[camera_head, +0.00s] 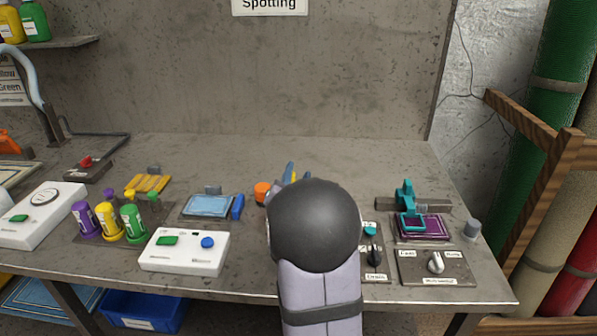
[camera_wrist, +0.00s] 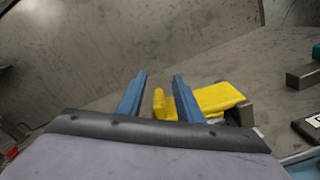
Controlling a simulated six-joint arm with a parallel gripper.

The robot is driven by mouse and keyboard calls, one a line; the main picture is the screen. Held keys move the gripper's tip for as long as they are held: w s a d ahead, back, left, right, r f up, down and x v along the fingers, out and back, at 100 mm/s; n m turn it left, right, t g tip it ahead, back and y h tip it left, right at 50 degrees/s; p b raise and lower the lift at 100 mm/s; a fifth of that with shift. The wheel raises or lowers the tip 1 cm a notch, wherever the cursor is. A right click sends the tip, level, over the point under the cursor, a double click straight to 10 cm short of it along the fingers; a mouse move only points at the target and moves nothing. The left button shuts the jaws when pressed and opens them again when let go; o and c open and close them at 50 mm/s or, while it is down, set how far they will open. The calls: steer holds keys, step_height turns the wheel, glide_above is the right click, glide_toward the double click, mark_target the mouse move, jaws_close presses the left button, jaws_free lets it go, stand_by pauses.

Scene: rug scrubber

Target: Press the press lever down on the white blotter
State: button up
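A yellow lever-like piece (camera_wrist: 215,99) with an upturned end sits by a grey block in the wrist view; I take it to be the press lever. In the head view only a sliver of yellow (camera_head: 292,169) shows behind my arm. My gripper (camera_wrist: 160,76) has two blue fingers spread apart. The upturned yellow end appears between them in the picture; whether they touch it is unclear. In the head view my dark round wrist hides most of the gripper and what lies below it. I cannot make out the white blotter.
A teal clamp (camera_head: 407,192) over a purple mat (camera_head: 420,229) and a knob panel (camera_head: 436,266) stand right. An orange knob (camera_head: 262,190), a blue pad (camera_head: 208,206), a white button box (camera_head: 184,252) and several coloured bottles (camera_head: 107,221) stand left. The back of the bench is clear.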

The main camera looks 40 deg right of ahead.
steer(key=shift+s+a, duration=0.15)
steer(key=shift+r, duration=0.2)
jaws_close()
steer(key=a+r+t+p, duration=0.1)
steer(key=a+r+p, duration=0.2)
steer(key=r, duration=0.5)
steer(key=a+r+t+p, duration=0.15)
steer(key=r+p, duration=0.25)
steer(key=r, duration=0.4)
steer(key=s+a+f+m+g, duration=0.1)
steer(key=s+f+m, duration=0.1)
steer(key=m, duration=0.8)
steer(key=s+a+f+m+g+y, duration=0.1)
steer(key=f+m, duration=0.4)
steer(key=m, duration=0.5)
steer(key=s+a+f+m+g+y, duration=0.1)
steer(key=s+f+m+g, duration=0.1)
steer(key=m, duration=0.8)
steer(key=shift+s+f+m, duration=0.3)
steer(key=shift+s+f, duration=0.1)
steer(key=shift+f, duration=0.35)
